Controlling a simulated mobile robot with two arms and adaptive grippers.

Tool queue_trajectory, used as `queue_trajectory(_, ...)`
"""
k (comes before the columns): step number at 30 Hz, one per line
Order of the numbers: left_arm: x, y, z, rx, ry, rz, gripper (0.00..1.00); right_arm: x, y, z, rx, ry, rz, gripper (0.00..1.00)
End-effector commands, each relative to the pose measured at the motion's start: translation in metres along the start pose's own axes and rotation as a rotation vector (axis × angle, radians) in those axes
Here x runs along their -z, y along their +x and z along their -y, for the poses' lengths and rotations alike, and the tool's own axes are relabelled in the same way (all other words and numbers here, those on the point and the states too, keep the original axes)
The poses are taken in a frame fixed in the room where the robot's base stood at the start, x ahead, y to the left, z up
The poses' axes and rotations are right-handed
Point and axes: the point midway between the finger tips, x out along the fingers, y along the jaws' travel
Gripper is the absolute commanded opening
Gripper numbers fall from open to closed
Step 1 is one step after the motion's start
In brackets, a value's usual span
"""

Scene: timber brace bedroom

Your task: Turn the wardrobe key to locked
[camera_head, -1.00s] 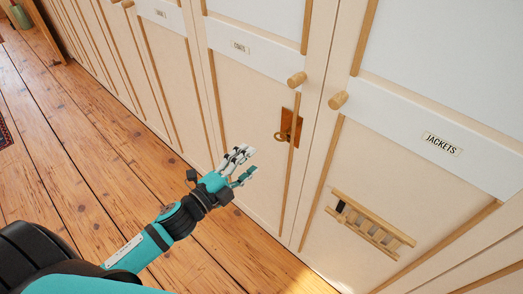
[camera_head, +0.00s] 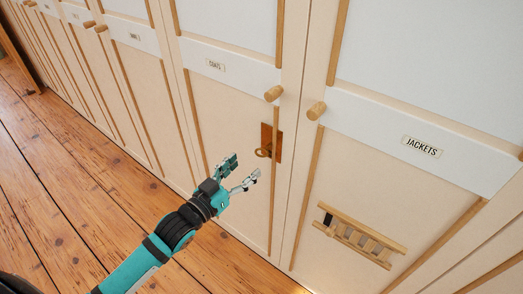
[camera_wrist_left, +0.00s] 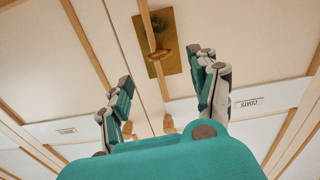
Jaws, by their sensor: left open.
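The wardrobe key (camera_head: 263,152) sticks out of a brass-coloured lock plate (camera_head: 278,143) on the cream door labelled COATS. In the left wrist view the key (camera_wrist_left: 160,53) and its plate (camera_wrist_left: 172,66) show ahead, near the top middle. My left gripper (camera_head: 244,168) is open and empty, just left of and below the key in the head view, its fingers pointing toward the lock. In the left wrist view its fingers (camera_wrist_left: 163,68) are spread, with the key slightly beyond the gap between them. I see no contact with the key. My right gripper is out of view.
Two round wooden knobs (camera_head: 273,94) (camera_head: 316,110) project from the doors above the lock. A small wooden rack (camera_head: 358,238) is on the JACKETS door (camera_head: 408,185) at right. The plank floor (camera_head: 60,210) at left is clear.

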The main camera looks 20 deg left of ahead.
Motion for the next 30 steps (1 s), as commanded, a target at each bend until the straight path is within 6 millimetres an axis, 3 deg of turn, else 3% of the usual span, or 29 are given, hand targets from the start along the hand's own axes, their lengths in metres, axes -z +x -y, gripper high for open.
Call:
queue_trajectory(6, 0.002, 0.048, 0.000, 0.000, 0.001, -0.003, 0.62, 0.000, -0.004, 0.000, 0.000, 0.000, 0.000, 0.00)
queue_trajectory(12, 0.000, 0.075, 0.000, 0.000, 0.001, -0.001, 0.62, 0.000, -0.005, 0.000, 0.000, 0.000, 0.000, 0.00)
queue_trajectory(25, 0.000, 0.084, 0.000, 0.000, 0.002, 0.000, 0.62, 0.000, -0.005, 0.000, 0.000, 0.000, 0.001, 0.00)
queue_trajectory(30, 0.000, 0.084, 0.000, 0.000, 0.002, 0.000, 0.39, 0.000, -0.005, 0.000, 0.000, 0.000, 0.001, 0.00)
